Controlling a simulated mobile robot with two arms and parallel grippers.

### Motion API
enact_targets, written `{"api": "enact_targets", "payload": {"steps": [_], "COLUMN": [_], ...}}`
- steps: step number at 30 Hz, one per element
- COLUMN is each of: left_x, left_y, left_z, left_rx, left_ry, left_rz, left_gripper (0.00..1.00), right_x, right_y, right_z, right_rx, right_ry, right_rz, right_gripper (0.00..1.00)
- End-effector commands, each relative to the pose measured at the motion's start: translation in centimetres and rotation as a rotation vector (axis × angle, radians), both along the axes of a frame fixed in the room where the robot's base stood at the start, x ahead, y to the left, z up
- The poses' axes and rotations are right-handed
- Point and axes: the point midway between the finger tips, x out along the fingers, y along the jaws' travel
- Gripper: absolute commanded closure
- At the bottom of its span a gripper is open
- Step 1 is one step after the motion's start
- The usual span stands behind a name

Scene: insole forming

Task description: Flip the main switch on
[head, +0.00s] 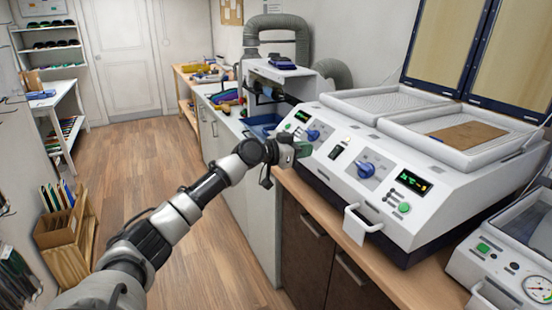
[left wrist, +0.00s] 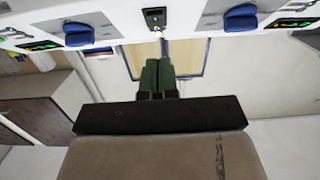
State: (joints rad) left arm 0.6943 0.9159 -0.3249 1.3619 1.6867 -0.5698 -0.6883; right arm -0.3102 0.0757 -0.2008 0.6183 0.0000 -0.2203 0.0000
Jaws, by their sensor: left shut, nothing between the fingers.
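The black main switch (head: 337,152) sits on the sloping front panel of the white forming machine (head: 330,178), between two blue knobs. In the left wrist view the switch (left wrist: 155,17) shows at the top centre, just beyond my fingertips. My left gripper (head: 304,150) is in front of the panel, to the left of the switch in the head view. Its two dark green fingers (left wrist: 158,66) are together and hold nothing. Whether they touch the panel cannot be told. The rocker position is too small to read. My right gripper is in neither view.
Blue knobs (head: 366,169) and lit displays (head: 412,182) flank the switch. A white handle (head: 361,218) sticks out at the machine's front. Another machine with a gauge (head: 537,288) stands at the lower right. The wooden floor (head: 215,260) is clear.

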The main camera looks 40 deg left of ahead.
Motion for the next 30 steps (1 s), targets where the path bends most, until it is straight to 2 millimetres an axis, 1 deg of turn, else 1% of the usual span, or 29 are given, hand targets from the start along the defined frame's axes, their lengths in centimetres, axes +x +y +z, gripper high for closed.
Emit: {"api": "enact_targets", "payload": {"steps": [1, 6, 9, 12, 18, 30], "left_x": [-0.8, -3.6, -5.0, -6.0, -6.8, -6.8], "left_y": [0.4, 1.5, 2.1, 2.5, 2.8, 2.8], "left_z": [-0.6, -0.9, -1.0, -0.9, -0.6, -0.5], "left_rx": [0.001, 0.003, 0.002, 0.0, 0.0, -0.001], "left_ry": [0.001, 0.001, 0.002, 0.001, -0.001, 0.0], "left_rz": [0.0, 0.001, 0.001, 0.001, -0.001, -0.001], "left_gripper": [1.0, 1.0, 1.0, 1.0, 1.0, 1.0], "right_x": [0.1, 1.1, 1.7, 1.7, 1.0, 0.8], "right_y": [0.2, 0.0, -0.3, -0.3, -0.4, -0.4], "right_z": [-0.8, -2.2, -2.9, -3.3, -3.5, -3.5], "right_rx": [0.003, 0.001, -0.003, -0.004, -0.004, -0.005], "right_ry": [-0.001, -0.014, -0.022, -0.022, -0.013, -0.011], "right_rz": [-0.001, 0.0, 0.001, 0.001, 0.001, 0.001], "right_gripper": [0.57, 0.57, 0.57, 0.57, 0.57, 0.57]}}
